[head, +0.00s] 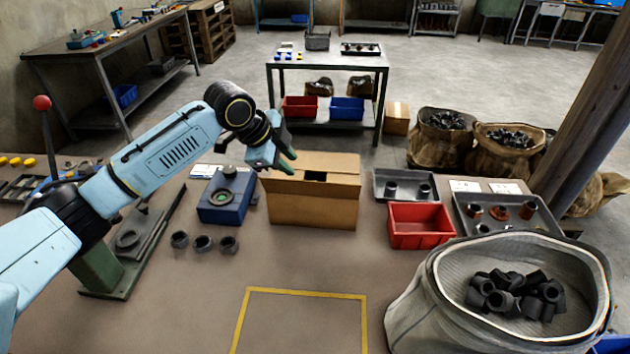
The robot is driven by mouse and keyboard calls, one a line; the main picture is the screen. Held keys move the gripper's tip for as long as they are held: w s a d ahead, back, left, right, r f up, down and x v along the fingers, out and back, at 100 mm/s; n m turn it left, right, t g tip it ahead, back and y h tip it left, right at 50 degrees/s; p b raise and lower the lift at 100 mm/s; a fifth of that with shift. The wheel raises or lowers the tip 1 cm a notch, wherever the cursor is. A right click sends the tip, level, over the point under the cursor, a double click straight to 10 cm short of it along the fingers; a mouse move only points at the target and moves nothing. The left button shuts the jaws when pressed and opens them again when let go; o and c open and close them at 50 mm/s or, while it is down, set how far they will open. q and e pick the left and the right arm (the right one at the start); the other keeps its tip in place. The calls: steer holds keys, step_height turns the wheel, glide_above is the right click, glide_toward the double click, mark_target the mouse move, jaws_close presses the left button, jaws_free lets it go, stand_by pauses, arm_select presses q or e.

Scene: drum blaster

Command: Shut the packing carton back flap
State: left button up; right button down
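The packing carton (313,208) is an open-topped brown cardboard box on the workbench, near the middle of the head view. Its back flap (328,161) shows along the far side of the top, raised or tilted; its exact angle is hard to tell. Cardboard covers the left and right of the top, and a small dark gap (316,177) shows between. My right gripper is out of view.
A blue device (228,203) stands left of the carton, with several dark rings (203,243) before it. A red bin (420,226) and grey trays (405,184) are on the right. A large sack of black fittings (430,310) stands front right. The yellow-outlined area (300,325) is clear.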

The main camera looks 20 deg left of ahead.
mark_target(312, 184)
arm_select(q)
steer(key=b+x, duration=0.1)
steer(key=x, duration=1.2)
steer(key=shift+d, duration=0.1)
steer(key=shift+r, duration=0.1)
steer(key=shift+c, duration=0.5)
jaws_close()
steer(key=shift+s, duration=0.1)
